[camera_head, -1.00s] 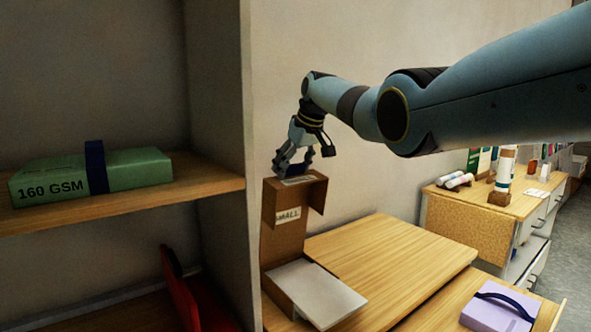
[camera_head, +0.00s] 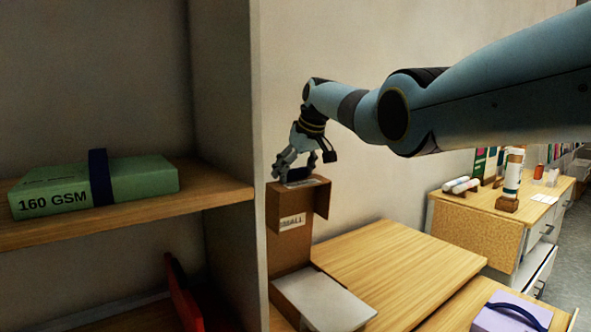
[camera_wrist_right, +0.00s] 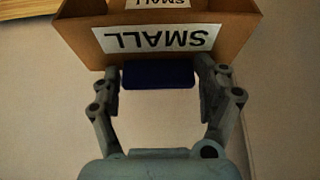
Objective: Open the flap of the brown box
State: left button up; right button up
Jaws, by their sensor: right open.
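The brown box (camera_head: 283,319) stands at the left end of a wooden table, against the shelf side. Its flap (camera_head: 289,243) stands upright, with a white SMALL label on it and folded edges at top and right. A pale grey-white slab (camera_head: 325,301) shows at the box opening. My right gripper (camera_head: 297,172) is at the top edge of the flap. In the right wrist view my right gripper (camera_wrist_right: 160,80) is open, its fingers either side of a dark blue tab (camera_wrist_right: 158,75) on the flap (camera_wrist_right: 235,35). Contact with the tab is unclear. My left gripper is out of view.
A shelf at left holds a green 160 GSM pack (camera_head: 95,184); a red item (camera_head: 184,295) is below. The wooden table (camera_head: 395,260) is bare right of the box. A lilac case (camera_head: 513,318) lies at front right. A cabinet with rolls (camera_head: 460,186) stands behind.

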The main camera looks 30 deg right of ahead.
jog(key=shift+o, duration=0.9)
jog(key=shift+f, duration=0.35)
jog(key=shift+r, duration=0.2)
jog(key=shift+s+d+r, duration=0.1)
jog(key=shift+d+r, duration=0.05)
jog(key=shift+r, duration=0.45)
jog(key=v, duration=1)
jog(key=shift+s+r, duration=0.25)
jog(key=shift+r, duration=0.05)
